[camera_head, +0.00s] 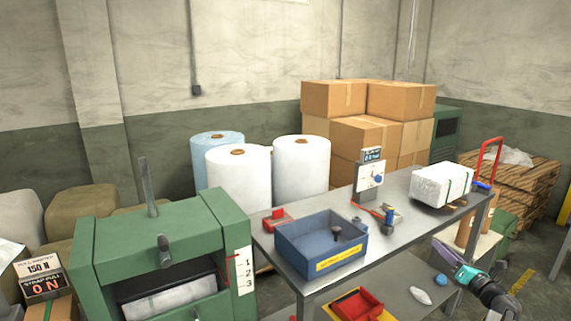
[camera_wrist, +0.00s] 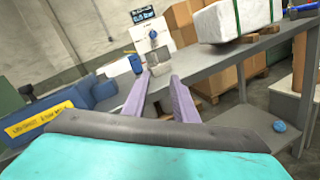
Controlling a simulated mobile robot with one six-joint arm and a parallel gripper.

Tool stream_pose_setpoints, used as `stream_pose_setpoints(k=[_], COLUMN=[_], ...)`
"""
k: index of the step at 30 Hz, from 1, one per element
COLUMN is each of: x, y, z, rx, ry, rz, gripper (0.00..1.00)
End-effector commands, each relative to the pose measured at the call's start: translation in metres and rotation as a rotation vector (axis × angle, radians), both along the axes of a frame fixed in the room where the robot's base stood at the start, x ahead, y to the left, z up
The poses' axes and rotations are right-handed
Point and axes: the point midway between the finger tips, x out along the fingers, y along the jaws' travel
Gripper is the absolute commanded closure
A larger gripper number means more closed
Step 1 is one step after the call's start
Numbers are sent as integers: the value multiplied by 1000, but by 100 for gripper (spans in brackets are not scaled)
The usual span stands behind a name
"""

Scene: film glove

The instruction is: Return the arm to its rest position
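My gripper (camera_head: 437,246) is at the lower right in the head view, in front of the steel table's right part. It has a teal body and purple fingers, and my dark arm runs from it to the lower right corner. In the wrist view the two purple fingers (camera_wrist: 159,77) stand apart with nothing held between them. The table and a gauge stand (camera_wrist: 150,45) show beyond the fingertips.
The steel table (camera_head: 403,243) holds a blue bin (camera_head: 290,246), a gauge stand (camera_head: 369,178) and a strapped white bundle (camera_head: 440,185). A lower shelf (camera_head: 405,290) carries a red tray (camera_head: 357,303). A green machine (camera_head: 150,240) stands at left.

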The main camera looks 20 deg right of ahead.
Motion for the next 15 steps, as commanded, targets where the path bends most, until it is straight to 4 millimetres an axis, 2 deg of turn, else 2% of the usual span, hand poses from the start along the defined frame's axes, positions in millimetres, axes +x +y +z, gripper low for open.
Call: stream_pose_setpoints(k=[1,6,11,15], x=[11,41,62,75], y=[7,19,34,52], z=[-9,-39,-77,-116], rx=[60,280,493,680], ry=[-7,-26,-27,-17], rz=[-23,-128,-230,-322], gripper=[74,74,74,74])
